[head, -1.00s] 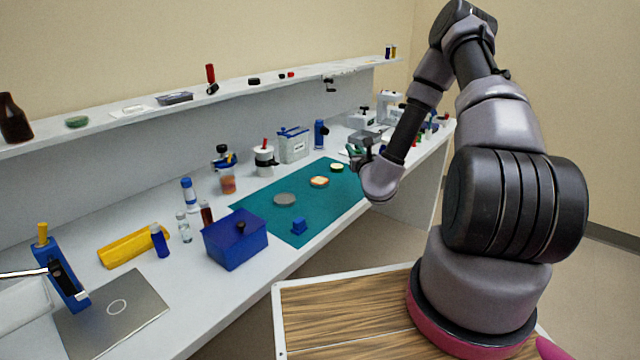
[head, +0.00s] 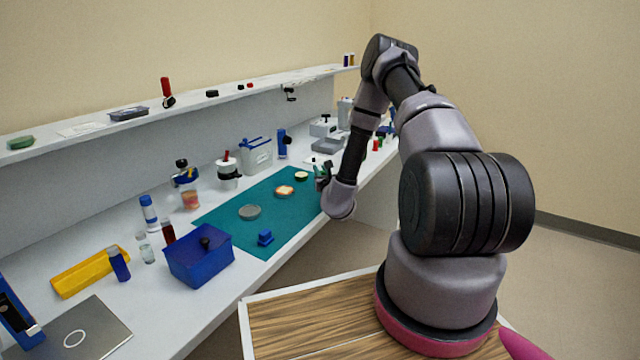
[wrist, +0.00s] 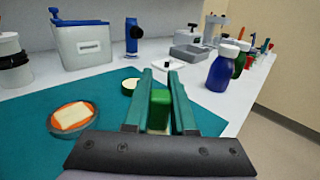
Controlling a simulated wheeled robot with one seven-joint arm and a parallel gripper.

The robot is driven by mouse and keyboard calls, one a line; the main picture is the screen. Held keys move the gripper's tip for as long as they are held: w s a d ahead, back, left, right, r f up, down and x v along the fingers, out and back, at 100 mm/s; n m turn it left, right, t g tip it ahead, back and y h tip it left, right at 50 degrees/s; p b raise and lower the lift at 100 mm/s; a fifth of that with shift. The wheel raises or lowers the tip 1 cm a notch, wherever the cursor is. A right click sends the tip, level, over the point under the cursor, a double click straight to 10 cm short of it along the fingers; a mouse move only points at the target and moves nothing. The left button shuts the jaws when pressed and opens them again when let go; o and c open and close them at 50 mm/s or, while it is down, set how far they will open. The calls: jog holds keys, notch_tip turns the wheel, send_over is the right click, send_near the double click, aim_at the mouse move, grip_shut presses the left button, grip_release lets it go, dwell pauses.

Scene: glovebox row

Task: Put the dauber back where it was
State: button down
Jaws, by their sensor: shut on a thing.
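My gripper (wrist: 159,110) is shut on a small green block-shaped thing (wrist: 159,108), held upright between the two teal fingers. Only its top and near face show; I cannot tell from its shape alone that it is the dauber. In the head view my gripper (head: 322,174) is above the right edge of the teal mat (head: 222,222), and the held thing is too small to make out. On the mat, left of my gripper in the wrist view, are an orange-rimmed dish with a cream square (wrist: 73,117) and a small pale round piece (wrist: 131,85).
A blue bottle with a white cap (wrist: 222,68) and a green bottle (wrist: 240,60) stand right of the mat. A grey box with blue handle (head: 256,156) stands behind it. A shelf (head: 215,97) runs above.

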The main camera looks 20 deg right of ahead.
jog(key=shift+f, duration=2.1)
jog(key=shift+f, duration=0.1)
jog(key=c, duration=0.7)
grip_release()
jog(key=shift+c, duration=0.2)
